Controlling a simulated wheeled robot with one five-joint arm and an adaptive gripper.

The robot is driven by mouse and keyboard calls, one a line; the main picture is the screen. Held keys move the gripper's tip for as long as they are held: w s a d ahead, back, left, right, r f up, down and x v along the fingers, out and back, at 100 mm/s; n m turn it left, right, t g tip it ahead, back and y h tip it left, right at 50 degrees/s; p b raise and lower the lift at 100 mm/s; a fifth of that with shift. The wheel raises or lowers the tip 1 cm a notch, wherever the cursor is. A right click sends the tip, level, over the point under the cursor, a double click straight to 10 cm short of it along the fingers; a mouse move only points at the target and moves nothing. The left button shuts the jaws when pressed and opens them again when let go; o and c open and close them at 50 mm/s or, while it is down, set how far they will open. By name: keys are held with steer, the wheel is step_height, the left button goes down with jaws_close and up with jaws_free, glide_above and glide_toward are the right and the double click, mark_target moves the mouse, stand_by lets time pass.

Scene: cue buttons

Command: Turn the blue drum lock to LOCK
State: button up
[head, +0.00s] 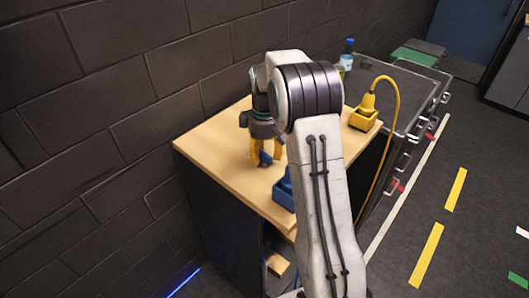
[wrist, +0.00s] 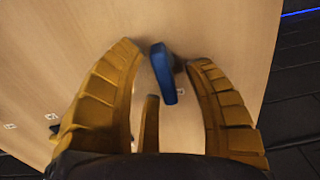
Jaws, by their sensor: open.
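My gripper (head: 264,155) points down over the wooden top, with its yellow fingers around a small blue piece (head: 266,159), which looks like the handle of the blue drum lock. In the wrist view the blue handle (wrist: 163,73) is a narrow upright bar between the spread fingers of my gripper (wrist: 165,58). The fingers are open. The left fingertip is close to the bar; I cannot tell whether either finger touches it. The lock's drum body and its LOCK mark cannot be made out.
A blue box-like part (head: 283,193) stands nearer on the wooden top (head: 215,143), partly behind my arm. A yellow box (head: 362,120) with a yellow cable stands to the right. A bottle (head: 347,56) is behind. A brick wall (head: 110,90) runs along the left.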

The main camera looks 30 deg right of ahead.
steer(key=shift+o, duration=0.2)
jaws_close()
stand_by(0.3)
steer(key=shift+m, duration=0.3)
steer(key=m, duration=0.3)
steer(key=shift+s+d+m, duration=0.1)
steer(key=shift+d+m, duration=0.05)
steer(key=shift+m, duration=0.25)
steer(key=m, duration=0.4)
steer(key=shift+s+d+m, duration=0.1)
steer(key=shift+m, duration=0.2)
steer(key=m, duration=0.4)
steer(key=shift+s, duration=0.2)
steer(key=shift+s+m, duration=0.15)
steer(key=shift+m, duration=2.25)
